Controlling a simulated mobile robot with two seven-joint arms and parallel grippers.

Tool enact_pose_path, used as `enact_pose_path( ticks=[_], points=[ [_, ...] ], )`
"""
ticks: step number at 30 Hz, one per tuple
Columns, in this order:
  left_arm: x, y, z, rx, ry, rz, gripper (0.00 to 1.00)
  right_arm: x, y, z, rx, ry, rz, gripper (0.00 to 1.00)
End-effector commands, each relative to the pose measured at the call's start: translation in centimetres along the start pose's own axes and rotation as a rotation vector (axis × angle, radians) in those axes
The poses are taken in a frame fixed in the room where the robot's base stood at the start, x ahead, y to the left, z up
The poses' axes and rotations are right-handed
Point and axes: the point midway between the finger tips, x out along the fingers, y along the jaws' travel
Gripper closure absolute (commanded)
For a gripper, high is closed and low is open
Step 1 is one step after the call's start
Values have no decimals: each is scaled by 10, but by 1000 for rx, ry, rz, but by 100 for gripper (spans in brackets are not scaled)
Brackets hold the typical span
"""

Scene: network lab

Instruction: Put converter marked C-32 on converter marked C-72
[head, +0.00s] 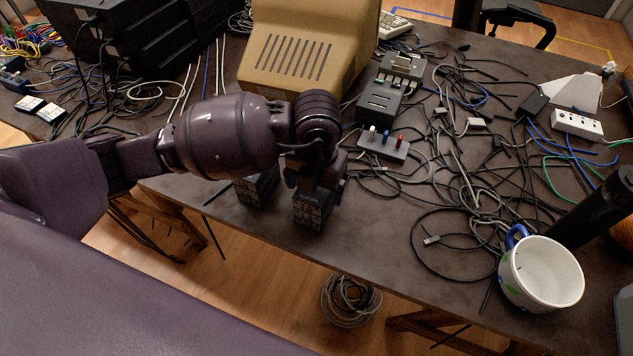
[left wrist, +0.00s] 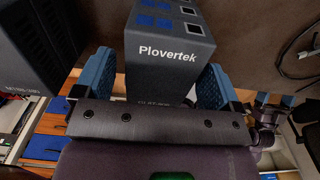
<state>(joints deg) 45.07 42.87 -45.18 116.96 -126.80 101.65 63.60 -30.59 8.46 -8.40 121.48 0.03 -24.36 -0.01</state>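Two dark box-shaped converters stand near the table's front edge. The nearer converter (head: 312,212) is directly under my left gripper (head: 318,180); the other converter (head: 257,190) is just left of it, partly behind my arm. In the left wrist view, my left gripper (left wrist: 157,85) has its blue fingers on either side of the nearer converter, which reads "Plovertek" (left wrist: 167,54). A narrow gap shows at the left finger, so the gripper looks open around it. A second dark box (left wrist: 30,50) is at the left there. I cannot read C-32 or C-72 on either.
A beige monitor (head: 300,55) stands behind my arm. A grey switch box (head: 384,147) and tangled cables (head: 465,180) cover the table to the right. A white mug (head: 541,274) stands near the front right. Bare tabletop (head: 375,235) lies right of the nearer converter.

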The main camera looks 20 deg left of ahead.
Motion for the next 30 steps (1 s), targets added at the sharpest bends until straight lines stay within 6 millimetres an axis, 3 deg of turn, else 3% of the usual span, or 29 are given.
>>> enact_pose_path(
  ticks=[11,21,30],
  points=[
    [-8,0,0,0,-3,0,11,-4,3,10,-9,-22,2,11],
    [-70,0,1,1,-9,0,11,-10,4,-15,-5,19,4,11],
    [-114,0,0,0,-4,0,11,-12,2,-16,9,20,8,11]
  ],
)
